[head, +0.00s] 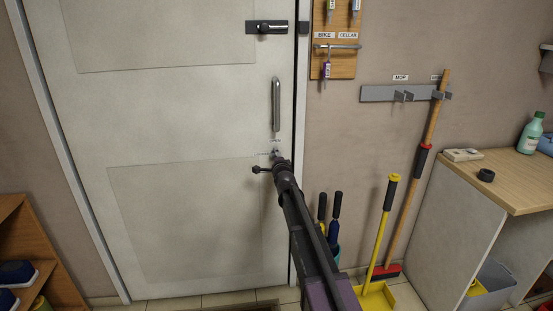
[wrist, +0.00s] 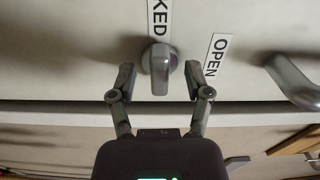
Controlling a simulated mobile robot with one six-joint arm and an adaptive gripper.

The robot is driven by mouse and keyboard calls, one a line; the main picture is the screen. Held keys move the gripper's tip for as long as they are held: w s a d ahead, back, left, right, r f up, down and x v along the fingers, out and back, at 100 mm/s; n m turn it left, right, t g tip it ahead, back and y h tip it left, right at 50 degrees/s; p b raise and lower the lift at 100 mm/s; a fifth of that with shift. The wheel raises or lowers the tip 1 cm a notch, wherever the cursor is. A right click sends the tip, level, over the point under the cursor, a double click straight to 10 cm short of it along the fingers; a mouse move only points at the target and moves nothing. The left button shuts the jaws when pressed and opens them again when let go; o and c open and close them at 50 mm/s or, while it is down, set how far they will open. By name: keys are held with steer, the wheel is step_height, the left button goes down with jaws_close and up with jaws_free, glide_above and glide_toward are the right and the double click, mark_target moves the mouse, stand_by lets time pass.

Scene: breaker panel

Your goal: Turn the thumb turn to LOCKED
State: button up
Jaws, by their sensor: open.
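The thumb turn (wrist: 160,68) is a grey metal knob on the white door, seen close in the wrist view. Its long grip points down in that picture, toward my gripper's palm. An "OPEN" label (wrist: 216,54) is to the right. My gripper (wrist: 160,80) is open, with one finger on each side of the knob and a visible gap on both sides. In the head view my gripper (head: 268,168) is at the door below the pull handle, largely covering the thumb turn.
The pull handle (head: 276,104) is above my gripper; it also shows at right in the wrist view (wrist: 293,82). A slide bolt (head: 270,27) is higher on the door.

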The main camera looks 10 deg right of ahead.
steer(key=shift+s, duration=0.2)
steer(key=shift+s, duration=2.9)
steer(key=s+a+f+n+g+y, duration=0.25)
steer(key=s+f+n+g, duration=0.7)
steer(key=s+f, duration=0.55)
steer(key=s+d+f+n+g+h, duration=0.15)
steer(key=s+n+g, duration=0.25)
steer(key=s, duration=0.8)
steer(key=s+d+f+n+g+h, duration=0.15)
steer(key=s+n+g, duration=0.25)
steer(key=s, duration=0.9)
step_height(320, 180, up, 23)
steer(key=p, duration=2.4)
steer(key=shift+s+a+r, duration=0.15)
steer(key=shift+a+r, duration=0.05)
steer(key=shift+a, duration=0.05)
steer(key=shift+f+g+y, duration=0.1)
steer(key=shift+g+y, duration=0.15)
